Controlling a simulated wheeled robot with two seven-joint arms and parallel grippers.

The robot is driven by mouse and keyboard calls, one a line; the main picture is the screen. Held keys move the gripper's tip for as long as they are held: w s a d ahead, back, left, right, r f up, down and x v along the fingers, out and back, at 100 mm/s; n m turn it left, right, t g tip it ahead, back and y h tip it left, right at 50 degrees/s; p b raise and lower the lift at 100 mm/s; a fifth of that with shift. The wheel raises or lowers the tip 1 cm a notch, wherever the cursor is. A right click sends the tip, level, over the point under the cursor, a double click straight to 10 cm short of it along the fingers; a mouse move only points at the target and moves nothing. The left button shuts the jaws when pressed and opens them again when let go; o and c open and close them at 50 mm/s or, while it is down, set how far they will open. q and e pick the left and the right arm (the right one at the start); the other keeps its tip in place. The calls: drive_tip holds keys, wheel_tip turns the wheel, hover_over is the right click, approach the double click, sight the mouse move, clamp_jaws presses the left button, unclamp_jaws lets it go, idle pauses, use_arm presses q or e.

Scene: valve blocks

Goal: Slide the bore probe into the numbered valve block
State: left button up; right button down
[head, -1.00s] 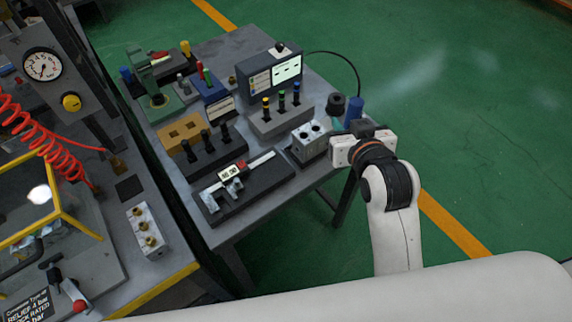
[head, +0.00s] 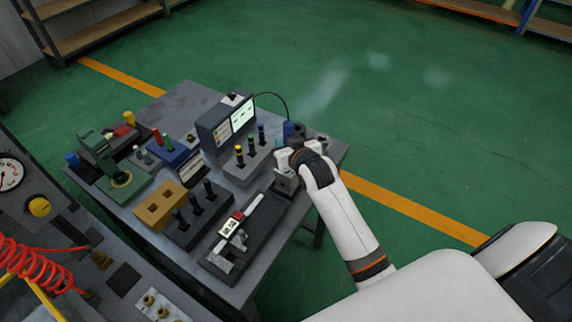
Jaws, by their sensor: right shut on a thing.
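The bore probe (head: 288,128) shows as a blue handle with a black cable running to the display box (head: 228,125). My right gripper (head: 285,155) is shut on it, at the right end of the bench. My left gripper is not in view.
A rack of plugs with yellow, green and blue tops (head: 252,163) stands left of the gripper. A caliper lies on a black tray (head: 262,232) in front. A black plug rack (head: 205,222) and tan block (head: 160,208) stand farther left. Open floor lies beyond the bench.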

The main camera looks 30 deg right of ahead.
drive_tip(key=shift+a+f, duration=0.15)
drive_tip(key=shift+f, duration=0.55)
drive_tip(key=shift+w+a+f, duration=0.1)
drive_tip(key=shift+w+f, duration=0.05)
drive_tip(key=shift+f, duration=0.15)
wheel_tip(320, 180, down, 3)
drive_tip(key=shift+f, duration=0.4)
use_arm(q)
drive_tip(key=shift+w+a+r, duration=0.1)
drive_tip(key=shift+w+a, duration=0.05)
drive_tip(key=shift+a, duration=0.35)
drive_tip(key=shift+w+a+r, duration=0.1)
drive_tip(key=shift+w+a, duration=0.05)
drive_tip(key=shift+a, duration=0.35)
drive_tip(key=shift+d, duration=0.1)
use_arm(e)
drive_tip(key=shift+f, duration=0.15)
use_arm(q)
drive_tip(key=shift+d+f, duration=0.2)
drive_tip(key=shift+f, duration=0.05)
use_arm(e)
drive_tip(key=shift+f, duration=0.45)
